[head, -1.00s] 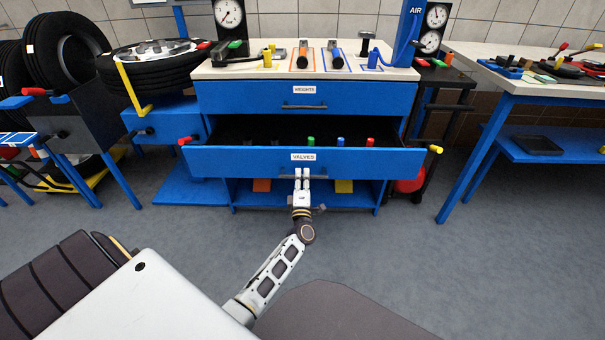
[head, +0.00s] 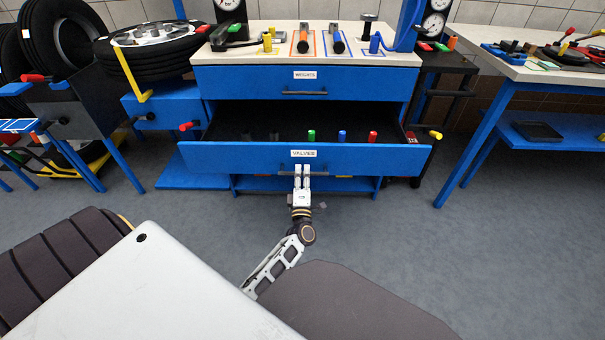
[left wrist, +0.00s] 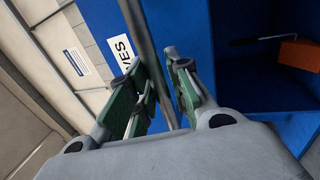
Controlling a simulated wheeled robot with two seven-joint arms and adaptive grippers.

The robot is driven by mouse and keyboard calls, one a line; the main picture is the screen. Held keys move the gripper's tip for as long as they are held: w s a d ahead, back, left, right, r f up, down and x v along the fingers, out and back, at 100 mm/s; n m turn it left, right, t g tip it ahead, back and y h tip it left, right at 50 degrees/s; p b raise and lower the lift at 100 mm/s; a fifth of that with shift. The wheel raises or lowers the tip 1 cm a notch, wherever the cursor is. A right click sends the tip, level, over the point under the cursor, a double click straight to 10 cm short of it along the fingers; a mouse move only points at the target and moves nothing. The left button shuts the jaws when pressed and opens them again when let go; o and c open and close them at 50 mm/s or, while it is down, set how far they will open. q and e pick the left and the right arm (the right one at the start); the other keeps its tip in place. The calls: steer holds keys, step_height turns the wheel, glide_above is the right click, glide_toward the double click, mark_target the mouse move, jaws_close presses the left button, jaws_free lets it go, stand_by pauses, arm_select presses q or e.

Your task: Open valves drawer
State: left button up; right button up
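The valves drawer (head: 233,157) is the lower blue drawer of the cabinet, with a "VALVES" label on its front. It stands pulled out, and its dark inside shows. A green (head: 311,135), a blue (head: 342,136) and a red valve piece (head: 373,137) stand in it. My left gripper (head: 302,172) is at the grey bar handle (head: 319,174) below the label. In the left wrist view the bar (left wrist: 142,30) runs between the green-padded fingers (left wrist: 166,92), which look closed around it. My right gripper is out of view.
The weights drawer (head: 238,84) above is shut. Tools lie on the cabinet top (head: 395,57). A tyre stand is on the left, and a blue-legged table (head: 483,140) stands on the right. Grey floor (head: 385,240) in front of the cabinet is clear.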

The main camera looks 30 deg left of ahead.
arm_select(q)
steer(key=shift+o, duration=0.9)
steer(key=v, duration=1.2)
steer(key=shift+w+d, duration=0.1)
